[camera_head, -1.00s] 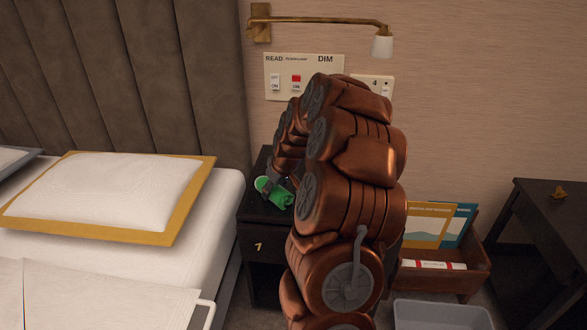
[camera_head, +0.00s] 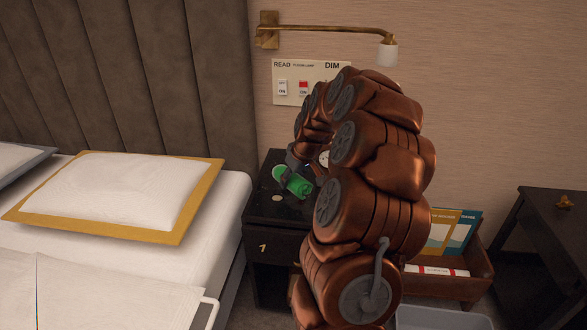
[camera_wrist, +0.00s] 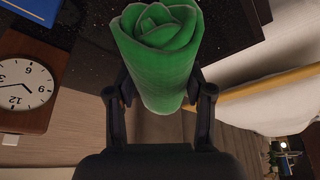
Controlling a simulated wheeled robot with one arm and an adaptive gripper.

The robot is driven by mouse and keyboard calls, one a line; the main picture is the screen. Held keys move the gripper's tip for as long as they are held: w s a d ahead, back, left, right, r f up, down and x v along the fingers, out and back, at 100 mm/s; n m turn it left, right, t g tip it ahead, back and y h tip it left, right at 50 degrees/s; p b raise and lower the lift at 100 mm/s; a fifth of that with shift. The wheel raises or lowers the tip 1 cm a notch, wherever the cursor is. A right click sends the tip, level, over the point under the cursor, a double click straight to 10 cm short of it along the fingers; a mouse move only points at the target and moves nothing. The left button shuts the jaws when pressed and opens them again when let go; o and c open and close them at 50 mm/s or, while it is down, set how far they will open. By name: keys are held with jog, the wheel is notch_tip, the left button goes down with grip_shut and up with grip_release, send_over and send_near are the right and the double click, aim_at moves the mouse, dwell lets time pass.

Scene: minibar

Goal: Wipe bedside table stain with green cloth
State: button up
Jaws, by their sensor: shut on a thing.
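My gripper (camera_wrist: 160,88) is shut on the rolled green cloth (camera_wrist: 158,60), its fingers on either side of the roll. In the head view the green cloth (camera_head: 299,187) is over the dark bedside table (camera_head: 262,212); I cannot tell whether it touches the top. A small pale spot (camera_head: 278,197), possibly the stain, shows on the tabletop left of and nearer than the cloth. A round green thing with a pale edge (camera_head: 279,171) lies just behind and left of the cloth. My arm hides the table's right part.
A clock (camera_wrist: 24,85) in a wooden case stands close to my gripper; part of its face (camera_head: 324,158) shows beside my arm. The bed (camera_head: 120,270) borders the table on the left. A wooden box (camera_head: 470,287) with booklets and a grey bin (camera_head: 440,317) are at right.

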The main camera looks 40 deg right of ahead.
jog(key=shift+r, duration=1.2)
